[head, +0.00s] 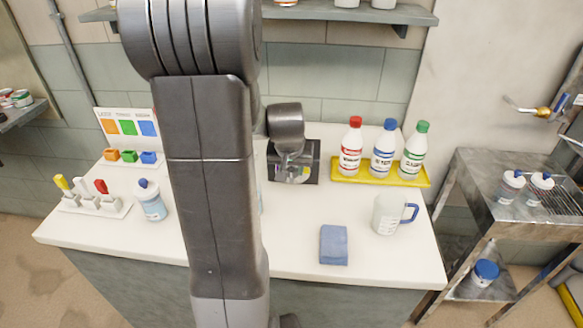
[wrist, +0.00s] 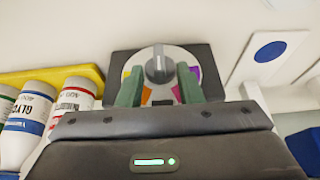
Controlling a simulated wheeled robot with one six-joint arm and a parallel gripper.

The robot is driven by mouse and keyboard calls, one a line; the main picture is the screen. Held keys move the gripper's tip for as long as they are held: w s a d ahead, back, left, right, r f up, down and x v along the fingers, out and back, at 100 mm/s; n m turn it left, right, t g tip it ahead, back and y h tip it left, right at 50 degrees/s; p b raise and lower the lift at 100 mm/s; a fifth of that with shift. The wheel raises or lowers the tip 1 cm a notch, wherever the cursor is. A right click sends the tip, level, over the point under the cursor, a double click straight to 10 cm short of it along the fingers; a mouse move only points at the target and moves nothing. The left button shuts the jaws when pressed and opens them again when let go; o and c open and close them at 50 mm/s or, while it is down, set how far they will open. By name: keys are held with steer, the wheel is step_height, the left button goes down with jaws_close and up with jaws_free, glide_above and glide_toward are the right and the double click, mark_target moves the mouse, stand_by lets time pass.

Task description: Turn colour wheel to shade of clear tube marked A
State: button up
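The colour wheel (wrist: 187,61) is a pale disc with coloured segments on a dark plate. Purple, yellow and orange parts show around its grey centre knob (wrist: 159,66), which has a light pointer line. In the head view the wheel (head: 294,174) is partly covered by my wrist. My gripper (wrist: 160,84) is open, with one green finger at each side in front of the knob; contact cannot be made out. The gripper also shows at the wheel in the head view (head: 291,153). I cannot make out a clear tube marked A; my arm hides part of the counter.
Red-, blue- and green-capped bottles (head: 383,150) stand in a yellow tray (head: 382,180) right of the wheel. At left are a rack (head: 96,207), a blue-capped bottle (head: 152,203) and coloured blocks (head: 130,156).

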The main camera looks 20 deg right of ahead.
steer(key=c, duration=0.6)
steer(key=shift+d, duration=0.1)
steer(key=shift+d+y, duration=0.1)
steer(key=shift+y, duration=0.4)
steer(key=shift+s+d+f+t+y, duration=0.15)
steer(key=shift+d+t+y, duration=0.05)
steer(key=shift+t+y, duration=0.2)
steer(key=shift+c, duration=0.2)
steer(key=y+b, duration=0.1)
steer(key=b, duration=0.1)
steer(key=m+t+y+b, duration=0.1)
steer(key=b, duration=0.2)
steer(key=shift+s+d+f+y, duration=0.25)
steer(key=shift+d+f+y, duration=0.05)
steer(key=shift+d+f, duration=0.1)
steer(key=shift+c, duration=0.2)
steer(key=y+b, duration=0.1)
steer(key=t+y+b, duration=0.1)
steer(key=shift+s+d+m+t+b, duration=0.2)
steer(key=shift+m+t+b, duration=0.1)
steer(key=shift+b, duration=0.1)
